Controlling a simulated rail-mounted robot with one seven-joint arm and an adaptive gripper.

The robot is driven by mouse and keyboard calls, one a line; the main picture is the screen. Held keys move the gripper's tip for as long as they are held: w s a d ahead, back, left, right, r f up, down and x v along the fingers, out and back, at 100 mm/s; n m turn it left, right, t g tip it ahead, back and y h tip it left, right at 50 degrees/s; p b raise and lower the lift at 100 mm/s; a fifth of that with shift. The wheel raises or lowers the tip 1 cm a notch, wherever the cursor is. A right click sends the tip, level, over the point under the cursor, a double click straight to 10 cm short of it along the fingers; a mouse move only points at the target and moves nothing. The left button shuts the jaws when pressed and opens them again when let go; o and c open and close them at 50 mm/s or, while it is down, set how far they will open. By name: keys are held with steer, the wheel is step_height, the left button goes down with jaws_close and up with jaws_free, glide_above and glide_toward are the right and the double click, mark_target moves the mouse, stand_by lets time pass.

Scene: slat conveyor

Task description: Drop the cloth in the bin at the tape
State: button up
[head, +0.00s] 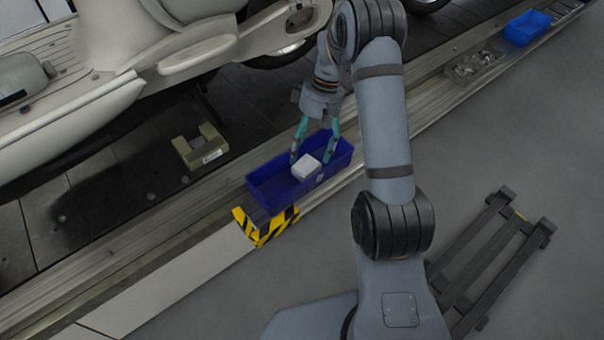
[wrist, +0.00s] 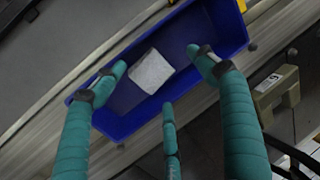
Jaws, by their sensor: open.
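The white folded cloth (head: 306,166) shows within the outline of the blue bin (head: 268,196) next to the yellow and black tape (head: 265,228). My gripper (head: 312,158) is over this bin with its teal fingers spread open. In the wrist view the cloth (wrist: 151,71) lies between the spread fingers of my gripper (wrist: 158,74), against the inside of the bin (wrist: 112,132). The fingertips look apart from the cloth. I cannot tell whether the cloth rests fully on the bin floor.
Another blue bin (head: 527,28) and a clear tray of small parts (head: 475,66) stand farther along the rail. A beige block (head: 200,147) sits on the dark slats beside a cream scooter (head: 180,45). A dark slatted rack (head: 492,255) lies on the open grey floor.

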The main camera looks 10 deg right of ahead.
steer(key=v, duration=1)
steer(key=shift+r, duration=0.25)
steer(key=shift+d+f, duration=0.1)
steer(key=x, duration=1.2)
steer(key=shift+s, duration=0.1)
step_height(320, 180, up, 5)
steer(key=p, duration=0.4)
